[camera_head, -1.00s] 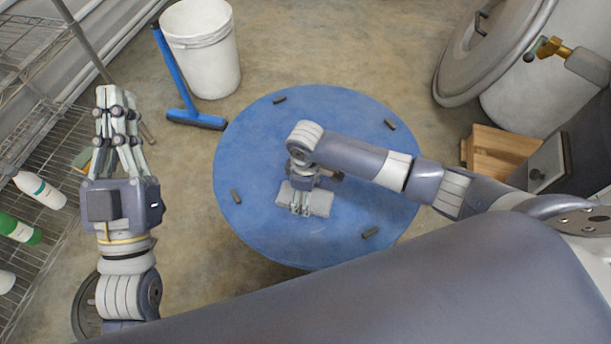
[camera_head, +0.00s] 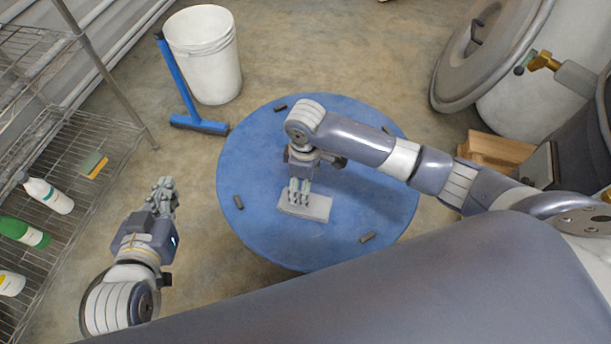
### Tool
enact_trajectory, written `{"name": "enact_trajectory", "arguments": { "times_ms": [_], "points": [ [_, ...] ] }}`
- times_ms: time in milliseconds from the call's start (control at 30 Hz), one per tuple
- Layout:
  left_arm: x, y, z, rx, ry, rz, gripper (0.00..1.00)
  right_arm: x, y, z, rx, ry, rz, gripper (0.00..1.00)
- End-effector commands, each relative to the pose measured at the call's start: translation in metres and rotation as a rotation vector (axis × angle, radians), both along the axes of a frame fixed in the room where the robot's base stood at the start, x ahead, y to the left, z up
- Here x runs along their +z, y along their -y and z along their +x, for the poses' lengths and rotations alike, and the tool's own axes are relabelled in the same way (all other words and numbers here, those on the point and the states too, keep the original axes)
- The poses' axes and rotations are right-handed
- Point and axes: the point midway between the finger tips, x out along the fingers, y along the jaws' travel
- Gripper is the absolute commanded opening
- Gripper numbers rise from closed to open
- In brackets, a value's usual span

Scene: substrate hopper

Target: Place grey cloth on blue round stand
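The grey cloth (camera_head: 318,208) lies flat as a small folded rectangle on the blue round stand (camera_head: 265,160), a little below the middle of its top. My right gripper (camera_head: 300,199) points down at the cloth's upper left part. Its fingers look spread, with the tips over or just touching the cloth; the exact gap is hard to see. My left gripper (camera_head: 163,186) is off to the left of the stand, over the floor, with nothing visible in it. Its fingers are seen nearly end-on, so their opening is unclear.
Several small dark blocks (camera_head: 238,202) sit around the stand's rim. A white bucket (camera_head: 205,60) and a blue squeegee (camera_head: 180,90) are behind it. A wire shelf (camera_head: 75,140) with bottles (camera_head: 48,195) is at the left. A wooden box (camera_head: 490,150) and a lidded bin are at the right.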

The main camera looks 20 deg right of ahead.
Motion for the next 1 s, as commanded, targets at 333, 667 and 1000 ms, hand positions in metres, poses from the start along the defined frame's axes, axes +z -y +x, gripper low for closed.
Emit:
{"name": "enact_trajectory", "arguments": {
  "times_ms": [333,667,1000],
  "points": [
    [-0.018,-0.006,-0.013,0.008,-0.104,0.025,0.00,0.008,-0.021,-0.008,0.000,0.030,0.063,0.78],
    [-0.018,-0.006,-0.013,0.008,-0.103,0.025,0.00,0.053,-0.106,-0.030,-0.218,0.353,0.501,0.78],
    [-0.018,-0.006,-0.013,0.007,-0.104,0.024,0.00,0.133,-0.017,-0.037,-0.610,0.773,0.623,0.78]
  ]
}}
